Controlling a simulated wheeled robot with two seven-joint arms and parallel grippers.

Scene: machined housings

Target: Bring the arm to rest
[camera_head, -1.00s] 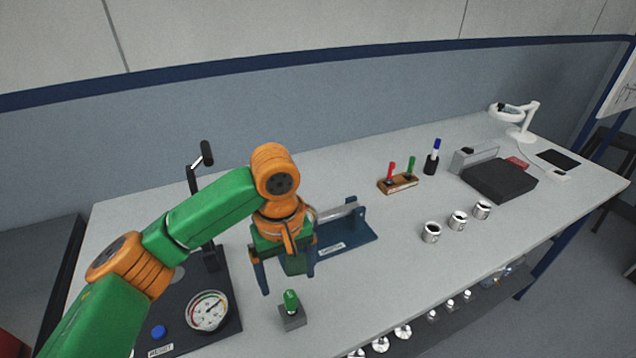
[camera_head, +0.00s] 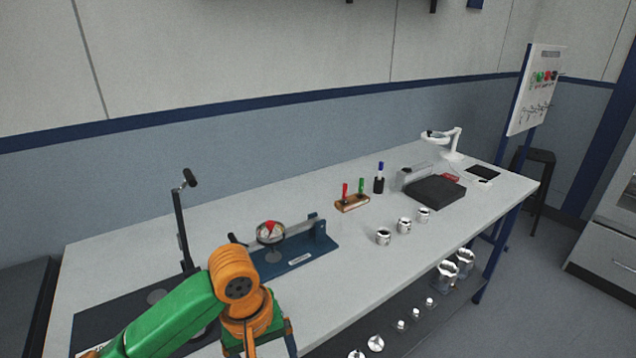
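My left arm comes in from the lower left. Its gripper (camera_head: 260,347) is at the bottom edge, over the front of the grey bench (camera_head: 370,285). Its fingers stand apart, with the tips cut off by the frame; I see nothing held between them. My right gripper is not in view.
Several metal cups, including one cup (camera_head: 384,237), stand mid-bench. Behind them are a wooden holder (camera_head: 352,203) with red and green pieces, a marker cup (camera_head: 379,185) and a black box (camera_head: 435,190). A lower shelf holds shiny parts (camera_head: 376,343). The front bench surface right of my gripper is clear.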

